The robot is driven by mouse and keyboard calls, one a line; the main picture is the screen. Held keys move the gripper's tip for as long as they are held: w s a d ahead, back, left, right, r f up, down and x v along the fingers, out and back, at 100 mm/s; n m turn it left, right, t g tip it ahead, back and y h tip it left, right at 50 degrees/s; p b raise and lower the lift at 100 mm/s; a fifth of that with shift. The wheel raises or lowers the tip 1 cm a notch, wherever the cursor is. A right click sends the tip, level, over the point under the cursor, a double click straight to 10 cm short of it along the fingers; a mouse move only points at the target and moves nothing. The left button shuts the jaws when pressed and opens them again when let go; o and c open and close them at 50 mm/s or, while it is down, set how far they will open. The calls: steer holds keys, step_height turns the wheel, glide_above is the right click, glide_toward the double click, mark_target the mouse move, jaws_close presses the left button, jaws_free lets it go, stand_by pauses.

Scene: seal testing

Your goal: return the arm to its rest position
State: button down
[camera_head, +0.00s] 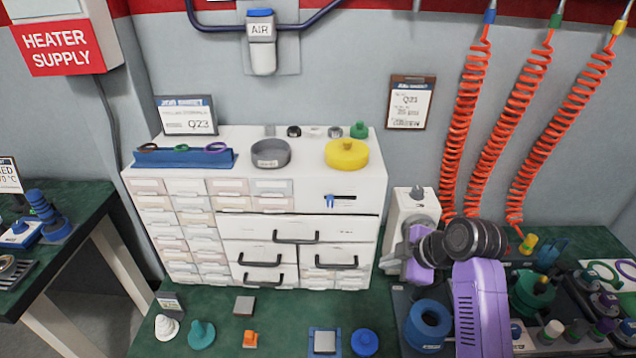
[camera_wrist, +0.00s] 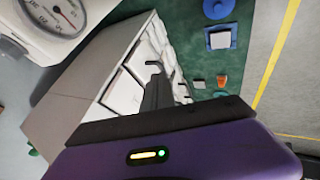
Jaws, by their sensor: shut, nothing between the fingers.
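My arm (camera_head: 480,300) rises in purple and black at the right of the bench in the head view. It bends left at a black joint, in front of a white gauge unit (camera_head: 412,208). My gripper shows in the wrist view (camera_wrist: 154,72), with its dark fingers shut and nothing between them. The fingers appear in front of the white drawer cabinet (camera_wrist: 85,85); I cannot tell the gap. In the head view my gripper's fingertips are hard to make out. The gauge unit also shows close by at top left in the wrist view (camera_wrist: 60,15).
Small parts, including a blue disc (camera_head: 364,342), lie along the green bench (camera_head: 285,325). Red coiled hoses (camera_head: 467,120) hang behind my arm. Fittings crowd the right side.

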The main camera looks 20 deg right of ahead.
steer(key=w+d+r+m+t+h, duration=0.35)
steer(key=r+m+t, duration=0.25)
steer(key=m, duration=0.2)
steer(key=s+a+m, duration=0.1)
steer(key=s+a, duration=0.3)
steer(key=s, duration=1)
steer(key=s+a+m+t, duration=0.1)
steer(key=s+a, duration=0.4)
steer(key=s, duration=1)
steer(key=s+a+m, duration=0.3)
steer(key=s+a, duration=0.1)
steer(key=s, duration=1.1)
steer(key=shift+a+t+y, duration=0.4)
steer(key=shift+y, duration=0.05)
